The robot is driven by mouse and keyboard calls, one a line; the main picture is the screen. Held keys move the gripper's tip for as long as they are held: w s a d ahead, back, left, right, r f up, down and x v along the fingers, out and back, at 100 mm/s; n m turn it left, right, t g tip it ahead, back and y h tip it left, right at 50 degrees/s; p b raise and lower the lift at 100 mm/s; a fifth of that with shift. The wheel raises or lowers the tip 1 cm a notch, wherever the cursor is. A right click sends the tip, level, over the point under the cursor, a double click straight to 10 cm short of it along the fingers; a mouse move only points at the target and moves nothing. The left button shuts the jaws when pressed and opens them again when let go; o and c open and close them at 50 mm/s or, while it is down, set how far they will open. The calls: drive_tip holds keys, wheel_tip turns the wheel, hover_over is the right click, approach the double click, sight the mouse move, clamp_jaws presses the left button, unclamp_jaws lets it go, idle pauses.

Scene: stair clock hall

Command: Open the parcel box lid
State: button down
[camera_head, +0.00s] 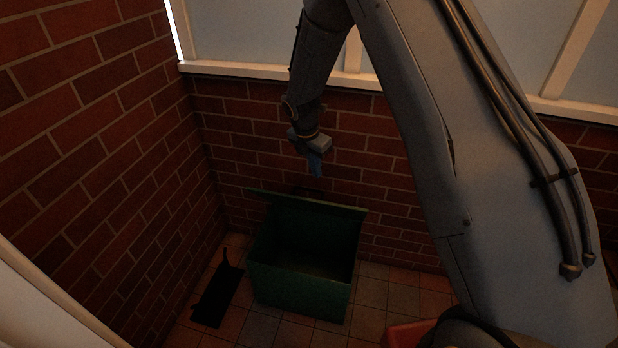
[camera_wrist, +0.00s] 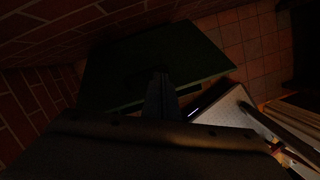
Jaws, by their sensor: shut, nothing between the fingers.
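The green parcel box (camera_head: 300,288) stands on the tiled floor near the brick corner. Its lid (camera_head: 305,200) is raised at the back, showing nearly as a thin edge, and the dark inside of the box is visible below it. In the wrist view a dark green panel, which looks like the lid (camera_wrist: 130,65), fills the upper middle. My gripper (camera_head: 317,170) is shut and empty, pointing down above the lid near the back wall. It appears apart from the lid in the head view. In the wrist view my gripper (camera_wrist: 160,92) shows dark against the green panel; contact cannot be told there.
A brick wall (camera_head: 90,130) is close on the left, and another brick wall (camera_head: 250,125) runs behind the box under a pale ledge. A black flat object (camera_head: 217,292) lies on the floor left of the box. A reddish object (camera_head: 402,334) shows at the lower right.

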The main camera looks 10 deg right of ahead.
sight(308, 190)
drive_tip(key=s+a+r+n+t+y+p, duration=0.1)
drive_tip(key=s+a+n+t+p, duration=0.15)
drive_tip(key=n, duration=0.25)
drive_tip(key=shift+n+g, duration=0.3)
drive_tip(key=shift+g, duration=0.15)
drive_tip(key=x, duration=0.6)
drive_tip(key=a+p+x, duration=0.1)
drive_tip(key=x, duration=0.2)
drive_tip(key=shift+s+d+f, duration=0.1)
drive_tip(key=shift+f, duration=0.3)
